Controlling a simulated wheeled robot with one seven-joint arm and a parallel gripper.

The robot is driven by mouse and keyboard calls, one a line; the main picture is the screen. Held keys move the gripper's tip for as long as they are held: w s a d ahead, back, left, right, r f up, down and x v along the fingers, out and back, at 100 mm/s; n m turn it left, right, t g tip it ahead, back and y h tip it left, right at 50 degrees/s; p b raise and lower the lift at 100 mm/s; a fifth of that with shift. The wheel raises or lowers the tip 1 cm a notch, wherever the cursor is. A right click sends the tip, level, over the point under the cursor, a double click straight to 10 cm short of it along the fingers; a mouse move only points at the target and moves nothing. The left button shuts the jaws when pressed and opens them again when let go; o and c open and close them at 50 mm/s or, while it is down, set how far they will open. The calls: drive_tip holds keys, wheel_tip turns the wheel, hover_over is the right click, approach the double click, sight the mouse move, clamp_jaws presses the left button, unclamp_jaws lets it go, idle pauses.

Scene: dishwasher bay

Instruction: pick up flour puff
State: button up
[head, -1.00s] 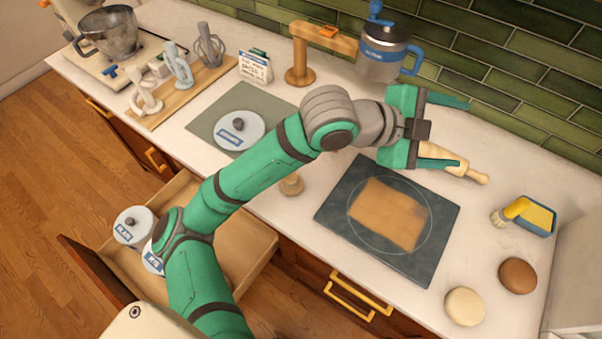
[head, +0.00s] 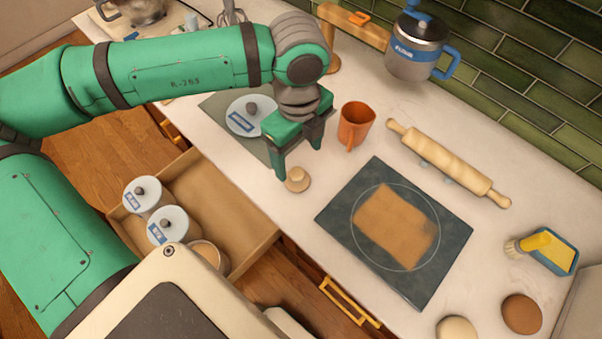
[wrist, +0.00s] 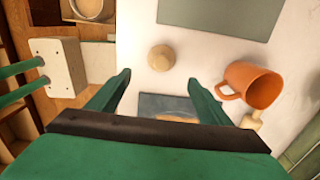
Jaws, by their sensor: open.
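The flour puff (head: 298,180), a small round beige piece with a knob on top, stands on the counter near its front edge. In the wrist view the puff (wrist: 161,58) appears ahead of the fingertips, roughly centred between them. My gripper (head: 297,158) is open and empty, pointing down just behind and above the puff. In the wrist view my gripper (wrist: 158,82) shows its two green fingers spread apart, with nothing between them. The puff is apart from both fingers in the wrist view.
An orange mug (head: 355,125) stands close to the right of my gripper. A rolling pin (head: 450,165) and a dark board (head: 345,222) lie further right. A lidded canister (head: 246,114) is behind. An open drawer (head: 238,195) with jars juts out in front.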

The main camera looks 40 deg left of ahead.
sight(297, 172)
wheel_tip(297, 172, down, 5)
drive_tip(key=shift+s+a+f, duration=0.1)
drive_tip(key=shift+a, duration=0.05)
drive_tip(key=shift+w+a+f, duration=0.15)
drive_tip(key=shift+a+f, duration=0.05)
drive_tip(key=shift+f, duration=1.1)
drive_tip(key=shift+w+a+f, duration=0.1)
drive_tip(key=shift+a+f, duration=0.05)
drive_tip(key=shift+f, duration=1.15)
drive_tip(key=c, duration=1.2)
drive_tip(key=shift+r, duration=0.15)
